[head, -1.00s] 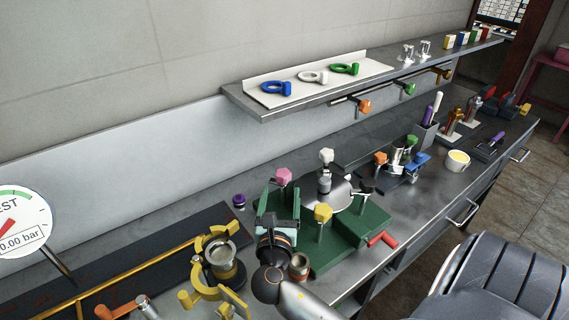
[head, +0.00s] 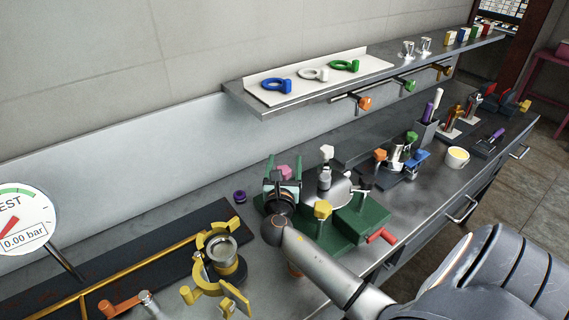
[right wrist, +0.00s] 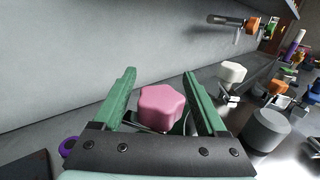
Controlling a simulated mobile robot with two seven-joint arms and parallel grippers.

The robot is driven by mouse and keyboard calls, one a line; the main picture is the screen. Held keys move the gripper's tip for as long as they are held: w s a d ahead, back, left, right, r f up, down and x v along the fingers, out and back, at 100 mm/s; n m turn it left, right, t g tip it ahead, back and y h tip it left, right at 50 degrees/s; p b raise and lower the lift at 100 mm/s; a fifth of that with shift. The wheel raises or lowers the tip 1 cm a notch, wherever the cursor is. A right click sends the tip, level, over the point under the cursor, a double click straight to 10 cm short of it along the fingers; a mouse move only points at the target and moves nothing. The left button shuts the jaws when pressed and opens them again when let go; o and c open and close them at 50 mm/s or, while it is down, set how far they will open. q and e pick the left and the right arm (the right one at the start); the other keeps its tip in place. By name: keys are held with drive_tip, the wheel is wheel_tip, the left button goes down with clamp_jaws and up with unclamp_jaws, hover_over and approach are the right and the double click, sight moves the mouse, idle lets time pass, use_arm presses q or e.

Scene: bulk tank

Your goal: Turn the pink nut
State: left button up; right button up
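The pink nut (head: 284,171) is a lobed knob at the back left of the green fixture (head: 328,237) on the bench. In the right wrist view the pink nut (right wrist: 161,106) stands between the two green fingers of my right gripper (right wrist: 160,75). The fingers are apart, with a visible gap on each side of the nut. In the head view my right gripper (head: 284,158) reaches in over the nut and partly hides it. The nut's lower part is hidden by the gripper body. My left gripper is in neither view now.
A yellow knob (head: 322,210), a white knob (head: 327,152) and a red handle (head: 381,236) are near the nut. A purple ring (head: 240,196) lies left of it. A yellow clamp (head: 203,250) stands front left. The shelf (head: 300,107) overhangs behind.

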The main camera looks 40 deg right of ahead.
clamp_jaws()
drive_tip(key=shift+s+d+m+g+h, duration=0.1)
drive_tip(key=shift+s+m+g+h, duration=0.1)
drive_tip(key=shift+m+g+h, duration=0.7)
drive_tip(key=shift+s+d+m+g+h, duration=0.2)
drive_tip(key=shift+m+g+h, duration=0.4)
drive_tip(key=shift+g, duration=0.65)
drive_tip(key=shift+s+d+m+g+h, duration=0.1)
drive_tip(key=shift+s+m+g+h, duration=0.3)
drive_tip(key=shift+m+g, duration=0.6)
drive_tip(key=shift+w, duration=0.15)
drive_tip(key=shift+o, duration=0.3)
unclamp_jaws()
